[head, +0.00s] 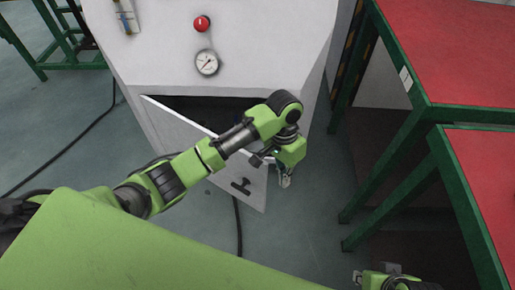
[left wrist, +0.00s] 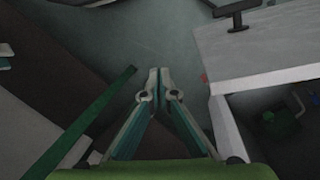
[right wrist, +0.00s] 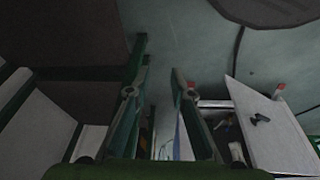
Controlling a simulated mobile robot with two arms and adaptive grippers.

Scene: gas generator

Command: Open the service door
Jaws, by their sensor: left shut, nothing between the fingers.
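The service door (head: 205,165) is a pale panel low on the generator's front, with a black T-shaped handle (head: 241,187). It stands swung out, with a dark gap behind its top edge. My left gripper (head: 285,181) is shut and empty, just past the door's free edge. In the left wrist view its fingertips (left wrist: 159,74) meet, and the door (left wrist: 265,50) is to the right, apart from them. In the right wrist view my right gripper (right wrist: 158,72) is open and empty, left of the open door (right wrist: 265,130). In the head view the door's middle is partly behind my left arm.
The generator (head: 150,60) carries a red button (head: 201,23) and a round gauge (head: 207,63). Red-topped tables with green frames (head: 425,110) stand close on the right. A black cable (head: 70,145) lies on the left floor. Floor (head: 310,220) is clear between the door and tables.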

